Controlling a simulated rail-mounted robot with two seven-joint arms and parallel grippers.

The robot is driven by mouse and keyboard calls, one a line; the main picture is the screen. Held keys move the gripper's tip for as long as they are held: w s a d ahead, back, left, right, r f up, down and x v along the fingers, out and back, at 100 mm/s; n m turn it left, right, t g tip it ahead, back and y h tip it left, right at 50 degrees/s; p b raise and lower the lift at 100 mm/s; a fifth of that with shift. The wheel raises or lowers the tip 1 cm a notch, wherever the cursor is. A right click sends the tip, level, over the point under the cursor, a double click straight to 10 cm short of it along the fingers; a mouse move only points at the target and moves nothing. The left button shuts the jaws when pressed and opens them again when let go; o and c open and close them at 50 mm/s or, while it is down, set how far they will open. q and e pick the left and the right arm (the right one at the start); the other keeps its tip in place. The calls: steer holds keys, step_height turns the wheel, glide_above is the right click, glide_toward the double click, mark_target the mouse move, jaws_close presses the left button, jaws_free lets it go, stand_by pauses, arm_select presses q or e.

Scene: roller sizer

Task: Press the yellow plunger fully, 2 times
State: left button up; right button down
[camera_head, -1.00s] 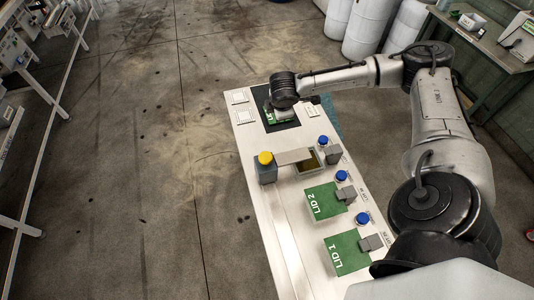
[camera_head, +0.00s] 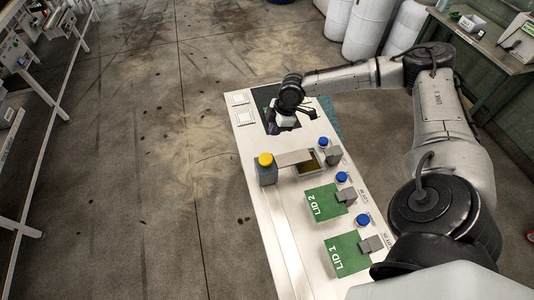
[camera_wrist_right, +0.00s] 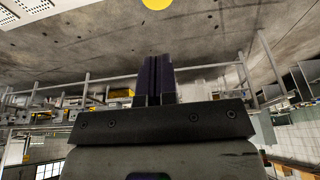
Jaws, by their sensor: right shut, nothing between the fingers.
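The yellow plunger (camera_head: 265,159) is a round cap on a grey block at the left edge of the white panel (camera_head: 288,225). It stands upright, and nothing touches it. My right gripper (camera_head: 275,128) is over the far end of the panel, beyond the plunger and apart from it. In the right wrist view its dark fingers (camera_wrist_right: 158,62) are closed together with nothing between them. The yellow round shape of the plunger (camera_wrist_right: 157,4) shows at the top edge of that view. My left gripper is not in view.
A grey plate and open box (camera_head: 307,161) sit right of the plunger. Blue buttons (camera_head: 323,142) line the panel's right side. Green lids marked LID 2 (camera_head: 325,201) and LID 1 (camera_head: 347,253) lie nearer. Floor left of the panel is clear.

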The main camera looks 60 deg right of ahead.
steer(key=shift+f, duration=0.1)
steer(key=p, duration=0.2)
glide_toward(265, 159)
steer(key=x, duration=0.5)
steer(key=shift+w+a+f, duration=0.15)
steer(key=shift+w+f, duration=0.05)
steer(key=shift+w, duration=0.05)
steer(key=shift+f, duration=0.6)
